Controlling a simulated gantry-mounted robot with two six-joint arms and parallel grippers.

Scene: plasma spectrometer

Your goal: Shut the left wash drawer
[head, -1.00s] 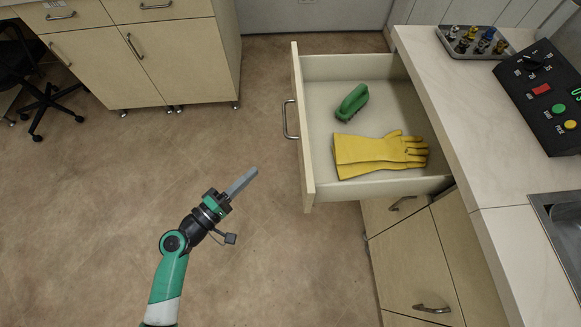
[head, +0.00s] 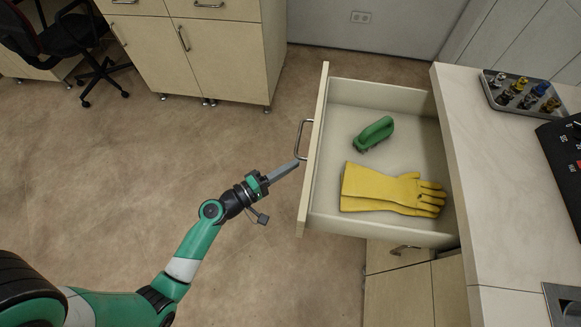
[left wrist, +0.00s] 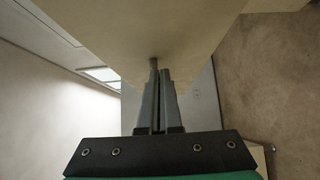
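The wash drawer (head: 313,205) is pulled out from the counter, with its pale front facing left and a metal bar handle (head: 301,139) on it. My left gripper (head: 295,164) is at the drawer front, with its fingertips by the near end of the handle. The fingers look close together. In the left wrist view the fingers (left wrist: 160,85) lie side by side under the pale drawer front (left wrist: 150,30). I cannot tell whether the tips touch the front or handle. My right gripper is not in view.
The drawer holds a green brush-like object (head: 374,133) and yellow gloves (head: 392,190). A tray of small fittings (head: 522,95) and a black control panel (head: 565,150) are on the counter (head: 495,190). A cabinet (head: 225,50) and chair (head: 90,45) stand behind. The floor left of the drawer is open.

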